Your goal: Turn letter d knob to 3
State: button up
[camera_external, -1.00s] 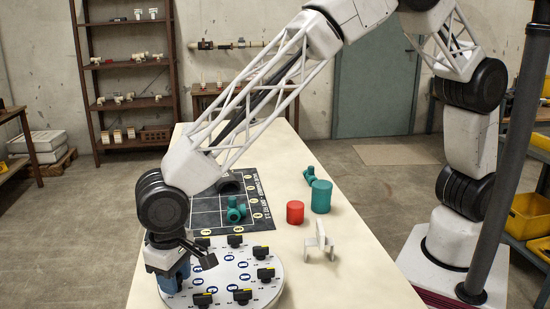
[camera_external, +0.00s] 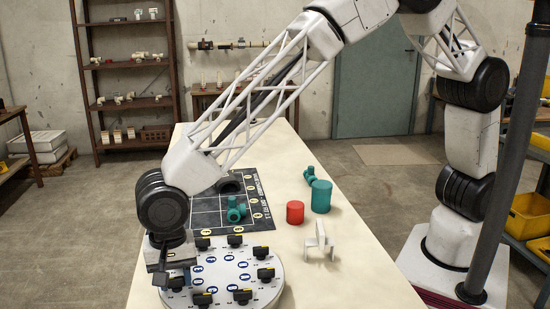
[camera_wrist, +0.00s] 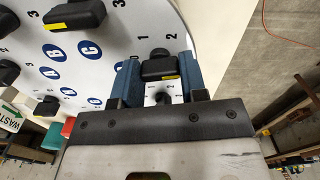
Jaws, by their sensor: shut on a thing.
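A round white plate (camera_external: 235,288) carries several black knobs with yellow marks, blue letter discs and printed numbers. My gripper (camera_wrist: 158,80) is at the plate's edge, its blue fingers on both sides of a black knob (camera_wrist: 158,66) and shut on it. That knob's yellow mark faces the wrist camera. Numbers 1 and 2 are printed beyond it, and smaller digits show between the fingers. Its letter is not readable, so I cannot tell if it is knob d. Letters B (camera_wrist: 52,51) and C (camera_wrist: 88,48) show to the left. In the external view my wrist partly hides the plate's left side.
Other black knobs stand near, such as one (camera_wrist: 88,13) at the upper left. Beyond the plate are a dark grid mat (camera_external: 210,212), teal valve parts (camera_external: 236,210), a red cylinder (camera_external: 295,212), a teal cylinder (camera_external: 321,196) and a white stand (camera_external: 320,241).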

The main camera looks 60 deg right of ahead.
aim_at(175, 278)
jog(key=shift+m, duration=0.7)
jog(key=o, duration=0.9)
jog(key=shift+r, duration=0.15)
jog(key=shift+r, duration=3.8)
jog(key=shift+w+d, duration=0.1)
